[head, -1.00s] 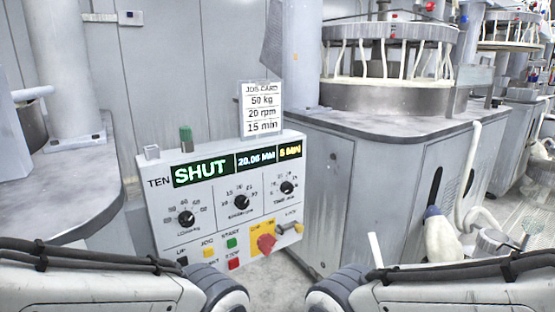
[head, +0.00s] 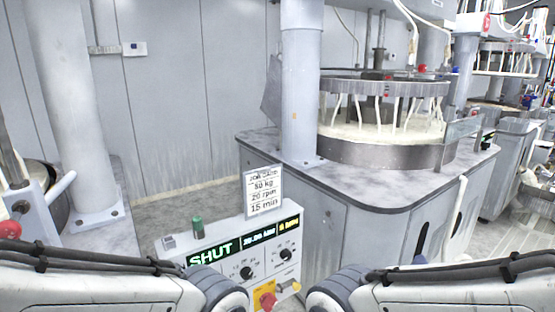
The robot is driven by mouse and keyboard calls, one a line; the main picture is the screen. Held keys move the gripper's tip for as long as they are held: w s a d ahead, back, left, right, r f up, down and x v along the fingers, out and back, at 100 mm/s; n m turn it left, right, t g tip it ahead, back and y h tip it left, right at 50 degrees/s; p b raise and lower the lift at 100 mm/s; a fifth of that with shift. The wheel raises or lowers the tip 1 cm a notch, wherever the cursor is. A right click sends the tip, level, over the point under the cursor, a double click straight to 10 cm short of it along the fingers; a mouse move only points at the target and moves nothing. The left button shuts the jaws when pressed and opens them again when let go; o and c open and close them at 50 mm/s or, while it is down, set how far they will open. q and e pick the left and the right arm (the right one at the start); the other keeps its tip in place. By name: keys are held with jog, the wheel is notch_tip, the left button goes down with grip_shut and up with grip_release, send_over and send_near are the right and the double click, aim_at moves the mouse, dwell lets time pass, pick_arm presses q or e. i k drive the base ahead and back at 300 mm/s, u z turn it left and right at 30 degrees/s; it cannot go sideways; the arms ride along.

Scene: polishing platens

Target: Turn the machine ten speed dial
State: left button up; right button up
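The machine ten control panel (head: 222,279) stands low in the middle of the head view, its lower left part hidden behind my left arm. Its green display (head: 212,253) reads SHUT, with smaller readouts to the right. Two black dials show: a middle dial (head: 246,273) and a right dial (head: 285,254). The left dial is hidden. A job card (head: 263,191) above the panel reads 50 kg, 20 rpm, 15 min. Both my arms come in from the lower corners, but neither gripper is in view.
A red knob (head: 267,301) on yellow sits low on the panel, and a green beacon (head: 197,227) on its top. A polishing machine (head: 380,190) with a pillar (head: 300,90) stands behind to the right. Another pillar (head: 75,110) stands left. Grey floor shows behind the panel.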

aim_at(246, 273)
jog(key=u, duration=0.2)
jog(key=k, duration=1.25)
jog(key=u, duration=0.65)
jog(key=i, duration=1.25)
jog(key=z, duration=0.4)
